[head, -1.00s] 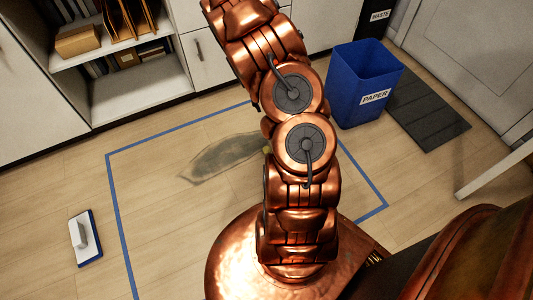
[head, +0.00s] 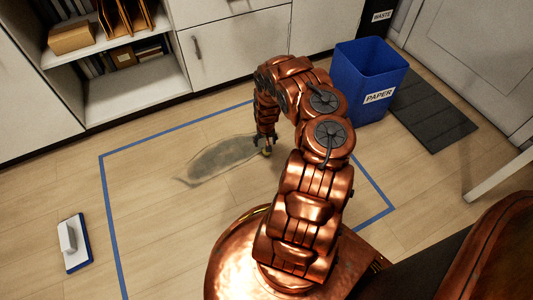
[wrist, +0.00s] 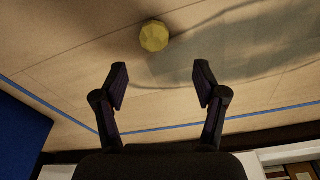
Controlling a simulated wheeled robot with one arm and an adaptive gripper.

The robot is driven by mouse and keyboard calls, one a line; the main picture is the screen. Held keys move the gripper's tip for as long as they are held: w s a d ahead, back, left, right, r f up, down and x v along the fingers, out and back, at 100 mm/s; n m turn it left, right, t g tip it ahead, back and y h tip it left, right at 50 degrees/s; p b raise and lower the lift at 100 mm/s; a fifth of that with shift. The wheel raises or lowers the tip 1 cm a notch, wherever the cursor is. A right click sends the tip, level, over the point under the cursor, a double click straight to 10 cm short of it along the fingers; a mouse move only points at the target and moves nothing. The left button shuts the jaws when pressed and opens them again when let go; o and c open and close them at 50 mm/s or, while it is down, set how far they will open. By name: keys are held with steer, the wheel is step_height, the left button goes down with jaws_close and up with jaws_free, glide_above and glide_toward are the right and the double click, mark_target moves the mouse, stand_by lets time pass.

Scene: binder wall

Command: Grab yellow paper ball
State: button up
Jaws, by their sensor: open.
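The yellow paper ball (wrist: 154,36) lies on the wooden floor in the wrist view, ahead of and roughly between my two fingers. My gripper (wrist: 160,85) is open and empty, its fingers spread apart with the ball a short way beyond the tips. In the head view only a small part of the ball (head: 267,152) shows at the end of my arm, next to my gripper (head: 263,146). The arm hides much of that spot, and I cannot tell the exact height of the fingers above the floor.
A blue bin labelled PAPER (head: 368,82) stands on the right, with a dark mat (head: 430,112) beside it. Blue tape (head: 107,215) outlines a floor area. Cabinets and shelves (head: 130,100) line the back.

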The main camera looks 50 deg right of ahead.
steer(key=shift+f+b, duration=0.9)
steer(key=shift+f, duration=0.5)
steer(key=f+b, duration=0.3)
steer(key=d+f+b, duration=0.1)
steer(key=f, duration=0.1)
steer(key=shift+c, duration=0.2)
steer(key=c, duration=0.7)
steer(key=shift+c, duration=0.2)
